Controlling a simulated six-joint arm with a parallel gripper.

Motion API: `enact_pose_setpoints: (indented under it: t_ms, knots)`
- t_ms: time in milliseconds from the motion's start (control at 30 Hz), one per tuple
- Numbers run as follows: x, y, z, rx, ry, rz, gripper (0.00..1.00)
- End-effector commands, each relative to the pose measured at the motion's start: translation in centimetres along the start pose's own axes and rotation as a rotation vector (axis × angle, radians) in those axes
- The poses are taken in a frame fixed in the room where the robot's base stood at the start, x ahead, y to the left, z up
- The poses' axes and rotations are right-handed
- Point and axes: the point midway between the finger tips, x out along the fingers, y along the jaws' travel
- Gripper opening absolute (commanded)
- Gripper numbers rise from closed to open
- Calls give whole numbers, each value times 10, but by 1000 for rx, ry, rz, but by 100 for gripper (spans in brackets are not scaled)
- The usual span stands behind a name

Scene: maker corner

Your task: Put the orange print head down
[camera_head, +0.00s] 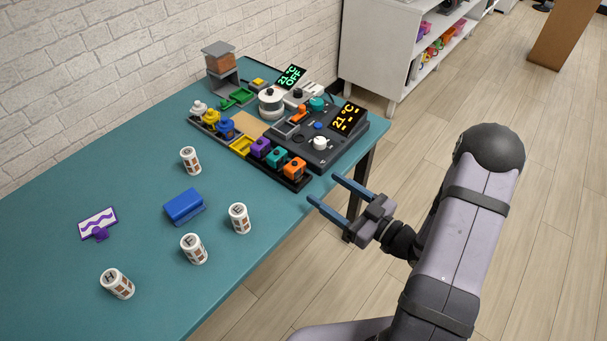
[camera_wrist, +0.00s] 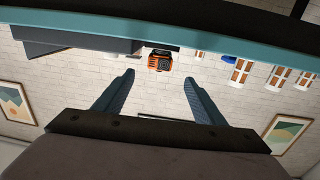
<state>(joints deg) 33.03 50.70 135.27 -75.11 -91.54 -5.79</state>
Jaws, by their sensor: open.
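The orange print head (camera_head: 294,167) sits at the front right end of a dark rack (camera_head: 296,182) on the teal table, beside a teal head (camera_head: 276,156) and a purple head (camera_head: 260,147). It also shows in the wrist view (camera_wrist: 160,62), beyond and between my fingertips. My gripper (camera_head: 324,190) is open and empty. It is out past the table's right edge, to the right of the orange head and apart from it. In the wrist view both fingers (camera_wrist: 158,76) are spread with nothing between them.
A dark machine (camera_head: 335,152) with a "21 °C" display stands behind the rack. White labelled cylinders (camera_head: 239,218) stand around a blue block (camera_head: 184,206) on the table. A purple-patterned card (camera_head: 98,223) lies at left. The table's front middle has free room.

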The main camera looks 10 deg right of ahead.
Motion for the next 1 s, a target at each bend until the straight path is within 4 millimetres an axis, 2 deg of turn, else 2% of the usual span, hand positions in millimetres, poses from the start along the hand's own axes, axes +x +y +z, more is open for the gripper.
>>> enact_pose_setpoints:
  t_ms: [333,1000]
  knots:
    - [24,0,3,-3,0,-4,64]
    - [51,1,-1,1,-1,-2,64]
